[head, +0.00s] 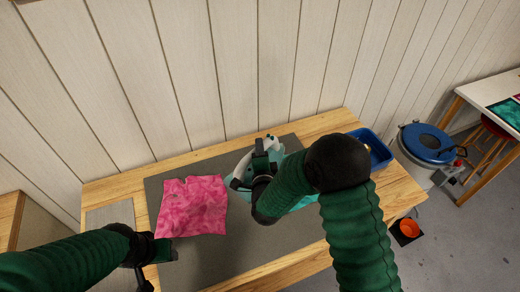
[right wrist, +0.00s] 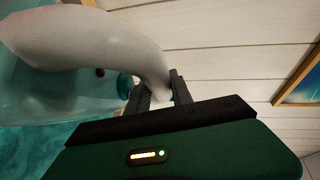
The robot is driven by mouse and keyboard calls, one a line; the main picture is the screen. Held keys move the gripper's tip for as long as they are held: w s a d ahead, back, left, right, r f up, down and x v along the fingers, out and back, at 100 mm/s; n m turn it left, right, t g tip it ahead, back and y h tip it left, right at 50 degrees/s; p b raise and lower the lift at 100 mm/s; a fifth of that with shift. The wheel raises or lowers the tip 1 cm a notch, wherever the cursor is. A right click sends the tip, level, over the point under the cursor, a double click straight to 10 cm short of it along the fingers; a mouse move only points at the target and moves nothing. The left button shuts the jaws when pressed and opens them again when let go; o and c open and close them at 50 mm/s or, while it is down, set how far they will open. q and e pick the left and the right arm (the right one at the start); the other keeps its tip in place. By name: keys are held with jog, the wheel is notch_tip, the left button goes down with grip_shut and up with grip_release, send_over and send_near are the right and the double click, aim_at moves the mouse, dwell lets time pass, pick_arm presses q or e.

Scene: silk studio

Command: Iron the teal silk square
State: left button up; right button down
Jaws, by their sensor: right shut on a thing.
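The iron (head: 240,170) has a white handle and a teal body and is on the grey mat, partly hidden by my right arm. My right gripper (head: 264,160) is shut on its white handle; in the right wrist view the fingers (right wrist: 160,92) close around the handle (right wrist: 120,45). The teal silk square (head: 305,203) shows beside and beneath my right arm; much of it is hidden. Its mottled cloth also shows under the iron in the right wrist view (right wrist: 35,150). My left gripper (head: 160,252) is low over the mat's left side; its fingers are unclear.
A pink silk square (head: 192,207) lies on the grey mat (head: 225,255) between my arms. A blue bin (head: 374,146) stands at the table's back right. A blue-lidded pot (head: 428,140) stands beyond the right edge. The plank wall closes off the back.

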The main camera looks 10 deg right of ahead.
jog(key=shift+r+p, duration=1.55)
jog(key=shift+r, duration=1.65)
